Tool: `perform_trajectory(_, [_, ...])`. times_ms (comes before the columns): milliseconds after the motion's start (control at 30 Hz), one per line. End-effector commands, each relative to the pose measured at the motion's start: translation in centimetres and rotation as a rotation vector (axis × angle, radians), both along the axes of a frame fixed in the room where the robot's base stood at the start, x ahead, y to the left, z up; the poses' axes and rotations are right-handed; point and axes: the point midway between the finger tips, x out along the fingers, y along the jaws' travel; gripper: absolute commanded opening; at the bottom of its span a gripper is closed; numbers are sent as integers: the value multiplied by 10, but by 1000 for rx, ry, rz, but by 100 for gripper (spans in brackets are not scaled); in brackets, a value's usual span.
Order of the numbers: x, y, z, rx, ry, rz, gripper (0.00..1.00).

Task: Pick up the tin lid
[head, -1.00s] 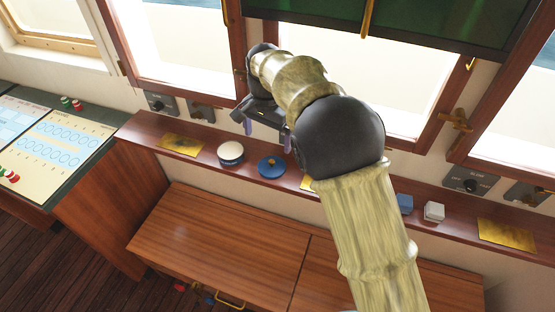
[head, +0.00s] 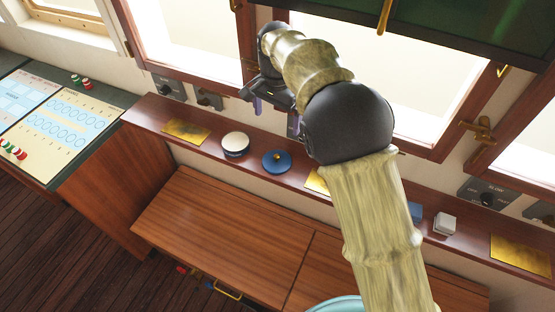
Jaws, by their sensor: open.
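The tin lid (head: 277,162), a round blue disc with a small brass-coloured knob, lies flat on the narrow wooden ledge under the windows in the head view. A round white-topped tin (head: 235,144) with a dark lower band stands just left of it. My gripper (head: 276,115) is open, with its two purple fingers apart and nothing seen between them. It is above and behind the lid in the picture, near the window frame, and does not touch it. Part of my gripper is hidden by my own arm.
Brass plates (head: 186,131) lie along the ledge. A white block (head: 445,223) and a blue block (head: 416,212) are to the right, beside my arm. A wooden cabinet (head: 215,225) is below. A pale blue rounded rim (head: 338,305) shows at the bottom edge.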

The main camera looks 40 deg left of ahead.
Motion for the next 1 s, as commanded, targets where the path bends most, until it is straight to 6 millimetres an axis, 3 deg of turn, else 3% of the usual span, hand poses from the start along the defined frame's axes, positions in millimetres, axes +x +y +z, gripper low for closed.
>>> perform_trajectory(167, [0,-1,-10,-3,2,0,100])
perform_trajectory(800, [0,0,-115,-3,2,0,100])
perform_trajectory(1000, [0,0,-122,0,0,0,100])
